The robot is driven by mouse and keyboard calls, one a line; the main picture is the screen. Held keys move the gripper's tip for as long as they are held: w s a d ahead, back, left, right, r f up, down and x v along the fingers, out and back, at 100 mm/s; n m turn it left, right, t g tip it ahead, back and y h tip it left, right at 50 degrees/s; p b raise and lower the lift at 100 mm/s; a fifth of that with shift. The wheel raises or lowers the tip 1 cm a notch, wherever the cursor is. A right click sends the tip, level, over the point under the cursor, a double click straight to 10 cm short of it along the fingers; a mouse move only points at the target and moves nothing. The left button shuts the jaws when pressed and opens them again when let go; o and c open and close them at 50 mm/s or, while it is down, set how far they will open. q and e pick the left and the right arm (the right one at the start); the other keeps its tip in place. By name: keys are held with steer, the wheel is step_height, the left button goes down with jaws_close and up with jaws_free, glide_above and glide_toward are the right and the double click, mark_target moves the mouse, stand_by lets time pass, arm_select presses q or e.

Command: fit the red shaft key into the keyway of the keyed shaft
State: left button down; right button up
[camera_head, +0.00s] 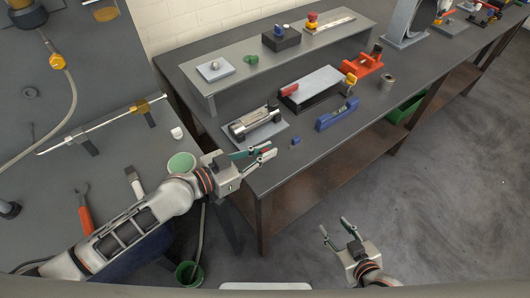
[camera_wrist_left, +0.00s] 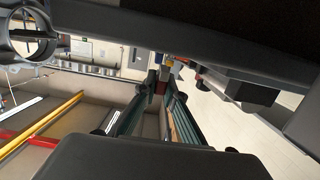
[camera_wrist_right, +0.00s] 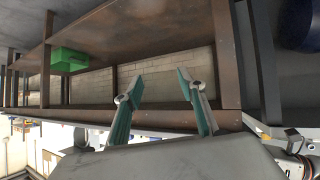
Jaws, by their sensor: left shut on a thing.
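The red shaft key (camera_head: 266,151) is small and held between the fingertips of my left gripper (camera_head: 268,153). In the left wrist view the red key (camera_wrist_left: 160,88) shows at the tips of the nearly closed fingers. The keyed shaft (camera_head: 254,123) looks like a silver cylinder lying on a grey plate near the bench's front left corner. My left gripper is in front of the shaft, toward the bench edge, and apart from it. The keyway is too small to make out. My right gripper (camera_head: 337,231) is open and empty over the floor, and its spread fingers show in the right wrist view (camera_wrist_right: 160,76).
A small blue block (camera_head: 296,141) and a blue level-like tool (camera_head: 337,115) lie right of the shaft plate. A raised grey shelf (camera_head: 222,88) spans the back. A green bin (camera_wrist_right: 68,60) sits under the bench.

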mark_target(265, 150)
arm_select(q)
step_height(265, 150, up, 7)
steer(key=shift+f, duration=0.1)
step_height(265, 150, up, 11)
arm_select(e)
steer(key=shift+s+d+f+g+h, duration=0.3)
steer(key=shift+s+d+f, duration=0.15)
steer(key=shift+s+d, duration=0.1)
arm_select(q)
steer(key=shift+f, duration=0.1)
arm_select(e)
steer(key=shift+d, duration=0.1)
